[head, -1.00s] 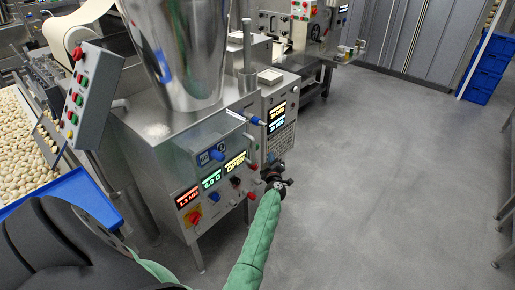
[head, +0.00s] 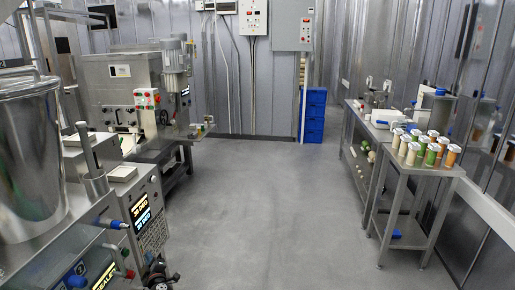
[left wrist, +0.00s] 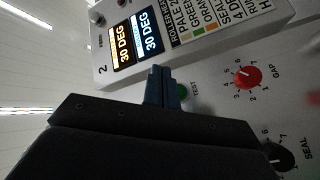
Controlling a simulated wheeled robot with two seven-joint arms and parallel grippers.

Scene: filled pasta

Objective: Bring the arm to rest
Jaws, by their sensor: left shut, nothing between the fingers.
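My left gripper (head: 158,278) is a dark shape at the bottom left of the head view, close to the front of the steel machine (head: 75,195). In the left wrist view its blue fingers (left wrist: 162,88) are closed together with nothing between them. They lie in front of the machine's panel, near a green TEST button (left wrist: 182,91) and a red GAP knob (left wrist: 248,76); whether they touch the panel I cannot tell. Most of the left arm is out of the head view. My right gripper shows in neither view.
The grey floor (head: 265,205) is open in the middle. A steel table (head: 418,170) with several lidded jars stands at the right. Blue crates (head: 314,115) are stacked at the back wall. Another machine (head: 135,85) stands behind the near one.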

